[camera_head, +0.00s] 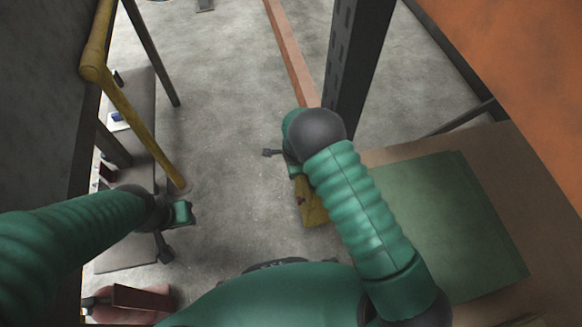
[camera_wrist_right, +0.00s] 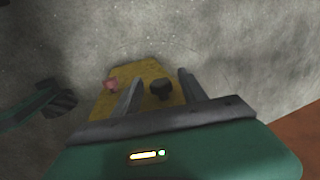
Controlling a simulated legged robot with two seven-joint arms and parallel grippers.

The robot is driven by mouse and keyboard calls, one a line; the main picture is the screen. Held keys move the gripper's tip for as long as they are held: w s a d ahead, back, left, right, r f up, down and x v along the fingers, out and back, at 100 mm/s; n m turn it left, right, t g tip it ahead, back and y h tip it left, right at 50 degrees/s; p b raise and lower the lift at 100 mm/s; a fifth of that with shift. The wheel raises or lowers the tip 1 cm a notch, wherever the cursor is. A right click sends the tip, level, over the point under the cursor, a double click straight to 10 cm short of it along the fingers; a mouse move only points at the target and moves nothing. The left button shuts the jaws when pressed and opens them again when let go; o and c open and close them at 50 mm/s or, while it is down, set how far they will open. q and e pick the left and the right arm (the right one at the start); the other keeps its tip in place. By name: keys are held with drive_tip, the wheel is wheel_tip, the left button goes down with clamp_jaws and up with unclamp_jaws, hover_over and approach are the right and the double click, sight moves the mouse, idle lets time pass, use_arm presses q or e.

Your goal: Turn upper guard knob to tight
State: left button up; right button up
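A yellow guard (camera_wrist_right: 151,73) lies below my right gripper in the right wrist view. I cannot tell how deep the fingers reach; no contact shows. In the head view the yellow guard (camera_head: 313,207) is partly covered by my right arm, which hides the right fingers. My left gripper (camera_head: 165,246) hangs at the left, away from the guard; its fingers are unclear.
A yellow rail (camera_head: 137,118) and a grey bench (camera_head: 140,98) are at the left. A dark upright post (camera_head: 357,60) and a reddish beam (camera_head: 290,50) stand beyond the right arm. Grey floor (camera_head: 228,110) lies open between.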

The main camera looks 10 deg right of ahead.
clamp_jaws()
drive_tip(key=shift+s+f+t, duration=0.1)
drive_tip(key=shift+s+t, duration=0.05)
drive_tip(key=shift+t, duration=0.35)
drive_tip(key=shift+s+d+f+t+b, duration=0.15)
drive_tip(key=shift+f+t+b, duration=0.15)
drive_tip(key=shift+t+b, duration=0.45)
drive_tip(key=shift+r+b, duration=0.25)
drive_tip(key=shift+b, duration=0.05)
